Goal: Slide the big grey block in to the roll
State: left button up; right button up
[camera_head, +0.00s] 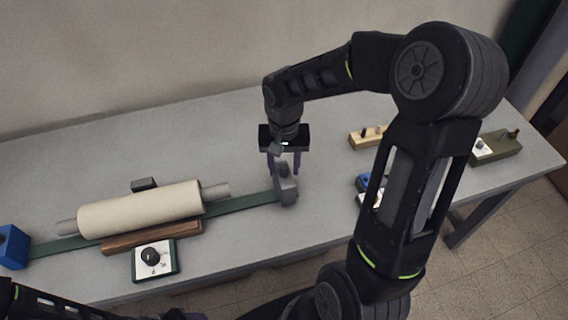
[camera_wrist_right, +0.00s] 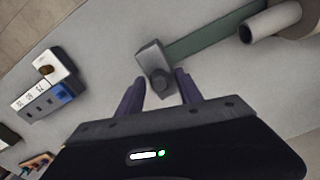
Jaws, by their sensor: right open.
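The big grey block (camera_head: 287,188) stands at the right end of a green strip (camera_head: 240,203), apart from the roll. The cream roll (camera_head: 140,208) lies along the strip with grey shaft ends sticking out; one end shows in the wrist view (camera_wrist_right: 270,22). My right gripper (camera_head: 284,168) is open over the block. My left gripper is not clearly visible.
A blue block (camera_head: 12,247) sits at the strip's left end. A small dark grey block (camera_head: 144,184) is behind the roll. A wooden bar (camera_head: 152,236) and a dial box (camera_head: 155,260) are in front. Wooden and green fixtures stand at right.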

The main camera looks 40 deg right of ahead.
grip_shut()
dwell(0.4)
dwell(1.0)
